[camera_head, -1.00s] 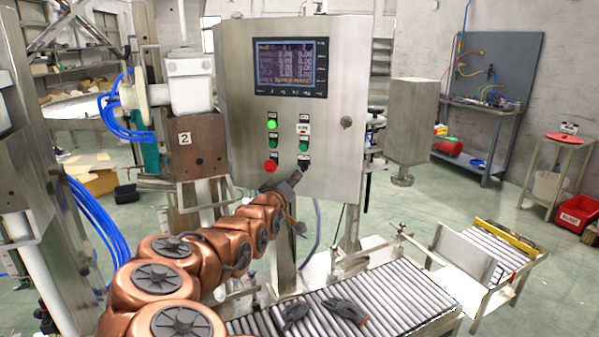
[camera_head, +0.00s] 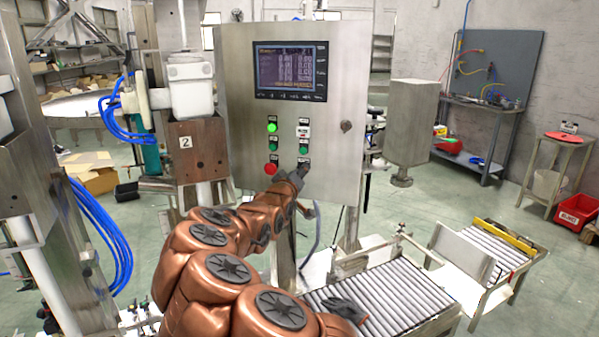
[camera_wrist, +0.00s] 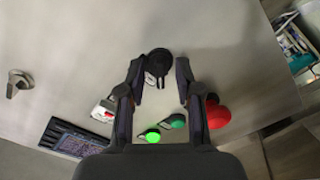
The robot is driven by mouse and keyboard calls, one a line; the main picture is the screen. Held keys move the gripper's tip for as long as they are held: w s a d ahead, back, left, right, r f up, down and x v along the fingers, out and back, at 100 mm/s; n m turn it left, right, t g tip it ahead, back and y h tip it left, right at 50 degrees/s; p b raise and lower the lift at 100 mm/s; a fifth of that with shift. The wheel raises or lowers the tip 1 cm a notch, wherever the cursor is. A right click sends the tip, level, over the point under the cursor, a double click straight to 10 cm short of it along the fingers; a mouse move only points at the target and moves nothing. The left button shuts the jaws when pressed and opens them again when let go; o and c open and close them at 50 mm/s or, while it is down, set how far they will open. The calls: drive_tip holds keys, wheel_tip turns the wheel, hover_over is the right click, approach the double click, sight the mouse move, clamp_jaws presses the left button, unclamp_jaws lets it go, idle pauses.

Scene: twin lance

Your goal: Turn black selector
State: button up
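The black selector (camera_wrist: 159,62) is a dark round knob on the steel control panel, with its short handle pointing down in the wrist view. My gripper (camera_wrist: 160,70) is open and faces the panel. Its two fingers stand one on each side of the selector, with a visible gap on both sides. How far the fingertips are from the panel face is hard to tell. In the head view my gripper (camera_head: 301,171) is at the lower right of the button group and largely covers the selector.
A red button (camera_wrist: 218,115), a green button (camera_wrist: 174,121) and a lit green button (camera_wrist: 151,135) lie close to the fingers. A screen (camera_head: 291,70) sits above the buttons. A key lock (camera_head: 346,127) is to the right. A roller conveyor (camera_head: 385,297) lies below.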

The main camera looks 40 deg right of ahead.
drive_tip(key=shift+c, duration=0.2)
clamp_jaws()
drive_tip(key=shift+m, duration=0.5)
drive_tip(key=shift+d+m+b, duration=0.1)
drive_tip(key=shift+m+b, duration=1.4)
drive_tip(key=shift+m, duration=2.3)
drive_tip(key=shift+r, duration=0.1)
drive_tip(key=shift+o, duration=0.2)
unclamp_jaws()
